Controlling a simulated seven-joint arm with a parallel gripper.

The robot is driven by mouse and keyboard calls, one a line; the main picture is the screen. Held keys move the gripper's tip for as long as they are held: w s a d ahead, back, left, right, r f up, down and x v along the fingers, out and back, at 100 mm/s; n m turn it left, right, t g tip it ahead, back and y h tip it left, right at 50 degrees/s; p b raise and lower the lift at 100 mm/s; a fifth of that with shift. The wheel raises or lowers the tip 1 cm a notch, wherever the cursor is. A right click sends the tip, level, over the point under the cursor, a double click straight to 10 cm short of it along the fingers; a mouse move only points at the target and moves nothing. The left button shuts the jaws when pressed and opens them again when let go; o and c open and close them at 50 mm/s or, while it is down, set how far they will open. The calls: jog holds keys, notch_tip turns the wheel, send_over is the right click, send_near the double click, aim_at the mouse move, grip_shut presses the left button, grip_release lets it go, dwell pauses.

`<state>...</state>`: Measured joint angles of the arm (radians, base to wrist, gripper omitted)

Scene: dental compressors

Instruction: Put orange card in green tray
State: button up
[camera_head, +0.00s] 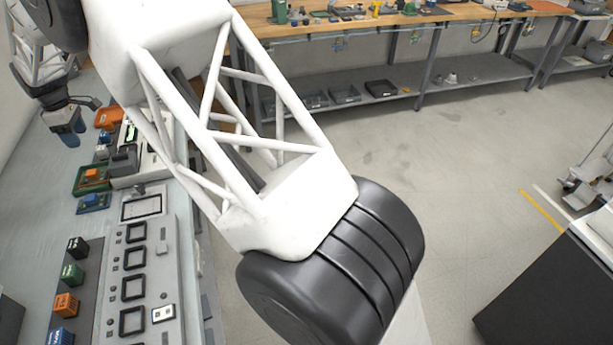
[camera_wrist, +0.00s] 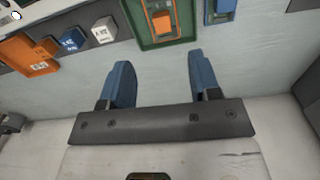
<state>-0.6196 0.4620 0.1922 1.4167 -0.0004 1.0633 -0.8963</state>
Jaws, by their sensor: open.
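The green tray (camera_wrist: 143,35) is at the top middle of the wrist view. It also shows on the left bench in the head view (camera_head: 79,186). A small orange piece (camera_wrist: 162,21), which looks like an orange card, lies inside the tray; it shows in the head view too (camera_head: 91,174). Another orange block (camera_head: 66,303) stands in the row at the lower left of the head view. My gripper (camera_wrist: 160,64) is open and empty, its blue fingers spread just short of the tray. In the head view my gripper (camera_head: 70,138) is over the bench, left of the tray.
An orange tray (camera_wrist: 27,56) with blue (camera_wrist: 73,39) and white (camera_wrist: 103,31) blocks beside it lies left of the green tray. A blue piece (camera_wrist: 226,7) lies to its right. A grey panel (camera_head: 140,270) fills the near bench. Bare bench surrounds my fingers.

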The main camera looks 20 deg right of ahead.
jog(key=s+d+r+m, duration=0.3)
jog(key=s+d+r, duration=0.3)
jog(key=d, duration=0.6)
jog(key=s+d+r+m+t, duration=0.1)
jog(key=s+d+r+m, duration=0.3)
jog(key=d, duration=0.8)
jog(key=s+d+r+m, duration=0.2)
jog(key=s+d+r, duration=0.5)
jog(key=d, duration=0.5)
jog(key=s+d+m+t, duration=0.1)
jog(key=s+d+m, duration=0.3)
jog(key=s+d, duration=1.05)
jog(key=s+d+f+m, duration=0.2)
jog(key=s+d+f, duration=0.1)
jog(key=s, duration=0.6)
jog(key=s+d+f+m, duration=0.2)
jog(key=s+d+f, duration=0.1)
jog(key=s, duration=0.5)
jog(key=shift+s+m+t, duration=0.3)
jog(key=shift+s, duration=0.1)
jog(key=shift+f, duration=0.1)
